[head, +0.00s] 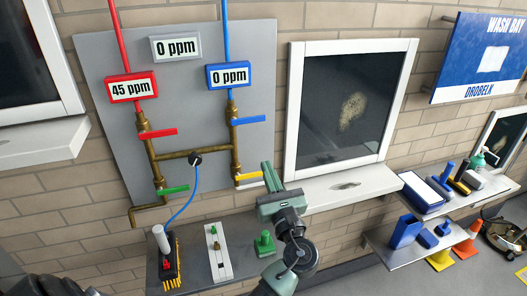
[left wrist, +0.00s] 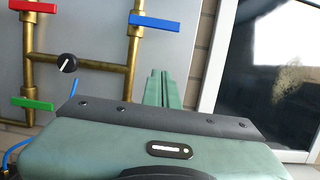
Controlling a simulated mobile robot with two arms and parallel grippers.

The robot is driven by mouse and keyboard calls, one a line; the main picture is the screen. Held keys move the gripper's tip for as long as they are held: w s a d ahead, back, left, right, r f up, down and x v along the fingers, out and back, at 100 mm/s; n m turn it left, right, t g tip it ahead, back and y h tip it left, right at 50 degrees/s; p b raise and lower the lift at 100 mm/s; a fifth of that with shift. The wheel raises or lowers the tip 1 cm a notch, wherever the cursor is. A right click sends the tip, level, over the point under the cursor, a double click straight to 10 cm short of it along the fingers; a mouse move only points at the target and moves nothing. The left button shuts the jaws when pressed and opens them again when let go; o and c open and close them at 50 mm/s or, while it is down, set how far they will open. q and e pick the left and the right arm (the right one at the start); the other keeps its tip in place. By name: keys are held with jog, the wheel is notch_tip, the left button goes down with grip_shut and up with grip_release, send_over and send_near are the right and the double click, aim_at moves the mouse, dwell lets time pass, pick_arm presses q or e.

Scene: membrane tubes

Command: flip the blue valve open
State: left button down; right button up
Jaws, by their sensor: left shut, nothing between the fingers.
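The blue valve handle (head: 250,120) is a flat bar. It lies level across the right brass pipe, below the blue-framed display. It also shows at the top of the left wrist view (left wrist: 154,22), mostly to the right of its pipe. My left gripper (head: 267,168) is shut and empty, with its green fingers pointing up. It is below and a little right of the blue handle, close to the yellow handle (head: 248,176). In the left wrist view the shut fingers (left wrist: 158,78) stand below the blue handle, clear of it. My right gripper is not in view.
A red handle (head: 158,132) and a green handle (head: 173,190) sit on the left pipe. A black knob (head: 195,159) with a blue hose is between the pipes. A framed window (head: 292,130) is to the right. A shelf (head: 205,285) holds small items below.

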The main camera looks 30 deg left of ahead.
aim_at(248, 120)
pick_arm(q)
jog(key=w+a+r+p, duration=0.5)
jog(key=a+r, duration=0.1)
jog(key=shift+w+a+r+p, duration=0.15)
jog(key=shift+w+a+p, duration=0.15)
jog(key=shift+a+p, duration=0.1)
jog(key=shift+n, duration=0.3)
